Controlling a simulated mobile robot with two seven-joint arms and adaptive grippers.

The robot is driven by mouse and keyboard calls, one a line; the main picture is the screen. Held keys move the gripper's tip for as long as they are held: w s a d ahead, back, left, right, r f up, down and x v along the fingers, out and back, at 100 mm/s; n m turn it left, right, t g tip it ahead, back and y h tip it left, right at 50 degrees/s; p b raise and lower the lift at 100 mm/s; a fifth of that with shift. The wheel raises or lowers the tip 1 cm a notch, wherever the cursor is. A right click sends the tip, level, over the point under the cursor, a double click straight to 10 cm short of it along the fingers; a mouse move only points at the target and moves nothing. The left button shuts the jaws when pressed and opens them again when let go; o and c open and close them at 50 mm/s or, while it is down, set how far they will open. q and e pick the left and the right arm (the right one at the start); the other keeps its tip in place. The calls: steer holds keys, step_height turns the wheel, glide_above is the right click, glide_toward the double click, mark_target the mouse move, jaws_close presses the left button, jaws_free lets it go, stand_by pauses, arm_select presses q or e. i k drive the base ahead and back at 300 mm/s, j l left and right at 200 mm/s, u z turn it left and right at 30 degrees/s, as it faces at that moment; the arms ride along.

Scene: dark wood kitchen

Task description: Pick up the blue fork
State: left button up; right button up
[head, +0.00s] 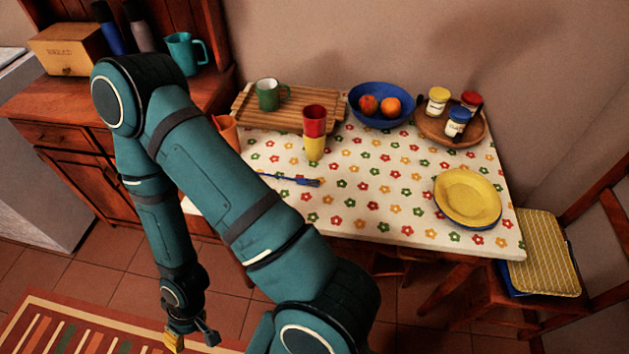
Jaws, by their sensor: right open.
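The blue fork (300,180) lies flat on the flowered tablecloth (350,200), near the table's left side. Its tines point right, and the left end of its handle is close to my arm's outline, possibly hidden behind it. My right gripper (191,338) hangs low at the bottom left, over the floor and rug, well apart from the table and the fork. It is open and nothing shows between its fingers. My left gripper is not in the picture.
Stacked red and yellow cups (314,135) stand behind the fork. A wooden cabinet (60,165) stands left.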

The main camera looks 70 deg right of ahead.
mark_target(301, 181)
steer(key=z, duration=2.1)
